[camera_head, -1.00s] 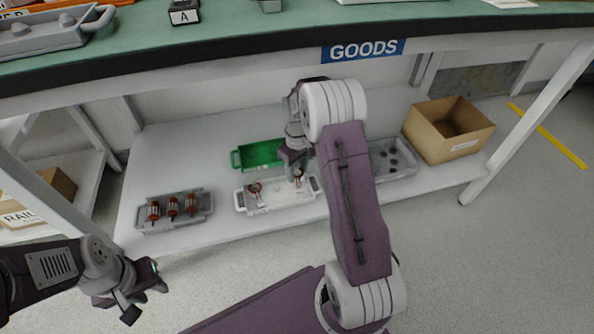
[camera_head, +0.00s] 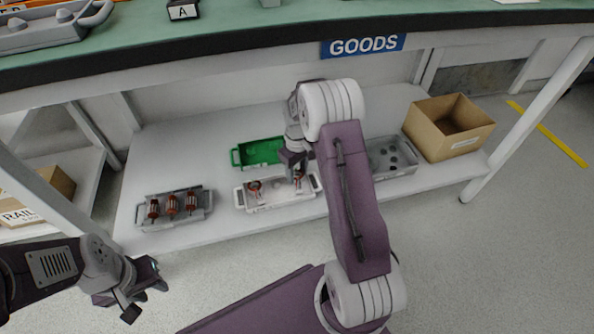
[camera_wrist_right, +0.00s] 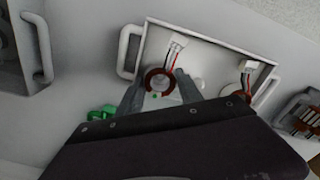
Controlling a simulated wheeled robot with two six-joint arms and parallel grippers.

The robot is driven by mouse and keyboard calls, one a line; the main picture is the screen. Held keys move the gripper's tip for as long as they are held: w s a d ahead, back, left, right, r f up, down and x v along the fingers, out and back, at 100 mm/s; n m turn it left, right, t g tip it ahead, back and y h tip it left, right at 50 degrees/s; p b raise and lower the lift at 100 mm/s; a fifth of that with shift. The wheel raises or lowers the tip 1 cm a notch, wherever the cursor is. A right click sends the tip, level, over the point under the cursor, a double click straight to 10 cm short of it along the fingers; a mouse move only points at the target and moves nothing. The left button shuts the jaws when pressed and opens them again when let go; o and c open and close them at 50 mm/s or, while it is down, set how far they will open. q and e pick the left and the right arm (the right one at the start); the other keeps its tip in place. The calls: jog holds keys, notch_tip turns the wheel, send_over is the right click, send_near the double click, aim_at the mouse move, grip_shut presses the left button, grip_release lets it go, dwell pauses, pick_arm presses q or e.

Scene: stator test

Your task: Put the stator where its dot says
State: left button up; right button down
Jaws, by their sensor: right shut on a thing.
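The stator (camera_wrist_right: 160,80) is a copper-coloured ring with red and black leads and a white plug, and a green dot shows at its lower edge. My right gripper (camera_wrist_right: 160,92) is shut on it, one finger on each side. In the head view the right gripper (camera_head: 297,172) is over the right part of the white tray (camera_head: 268,207). Whether the stator touches the tray floor I cannot tell. A second stator (camera_head: 254,190) lies in the tray's other half. The green tray (camera_head: 240,158) stands behind. My left gripper (camera_head: 148,288) is open and empty in front of the shelf.
A grey tray (camera_head: 150,228) with several copper-wound rotors stands left. Another grey tray (camera_head: 405,172) with dark round spots stands right, partly behind my right arm. A cardboard box (camera_head: 440,140) is beyond it. The worktop with a GOODS sign (camera_head: 362,47) hangs overhead.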

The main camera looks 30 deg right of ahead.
jog(key=shift+f, duration=0.15)
dwell(0.3)
jog(key=shift+p, duration=0.3)
jog(key=c, duration=0.9)
grip_release()
jog(key=shift+f, duration=0.15)
jog(key=shift+c, duration=0.2)
